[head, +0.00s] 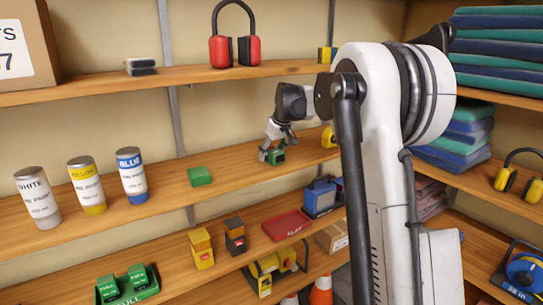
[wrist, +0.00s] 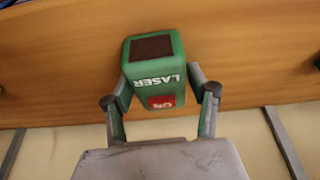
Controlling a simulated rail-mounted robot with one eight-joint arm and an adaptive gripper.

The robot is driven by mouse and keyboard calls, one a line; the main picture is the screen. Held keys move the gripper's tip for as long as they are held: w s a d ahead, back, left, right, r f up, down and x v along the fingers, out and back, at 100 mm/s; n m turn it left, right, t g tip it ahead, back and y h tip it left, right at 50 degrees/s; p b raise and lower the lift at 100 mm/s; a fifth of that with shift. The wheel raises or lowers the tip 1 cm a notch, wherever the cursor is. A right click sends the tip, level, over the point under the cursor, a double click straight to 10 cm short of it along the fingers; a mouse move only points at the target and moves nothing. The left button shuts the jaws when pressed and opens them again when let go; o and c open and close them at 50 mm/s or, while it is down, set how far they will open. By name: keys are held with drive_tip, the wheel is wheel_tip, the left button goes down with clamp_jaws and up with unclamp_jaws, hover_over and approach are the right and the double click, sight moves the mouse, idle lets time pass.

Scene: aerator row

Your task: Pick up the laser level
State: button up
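The laser level is a small green and black box. In the wrist view the laser level (wrist: 155,75) has a dark window, white LASER lettering and a red ON label. In the head view the laser level (head: 276,157) is at the middle shelf, partly hidden by my gripper (head: 272,145).
A green box (head: 199,176) lies left on the same middle shelf (head: 235,168). Paint cans, including a blue one (head: 131,175), stand farther left.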

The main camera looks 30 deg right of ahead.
clamp_jaws()
drive_tip(key=shift+r, duration=0.1)
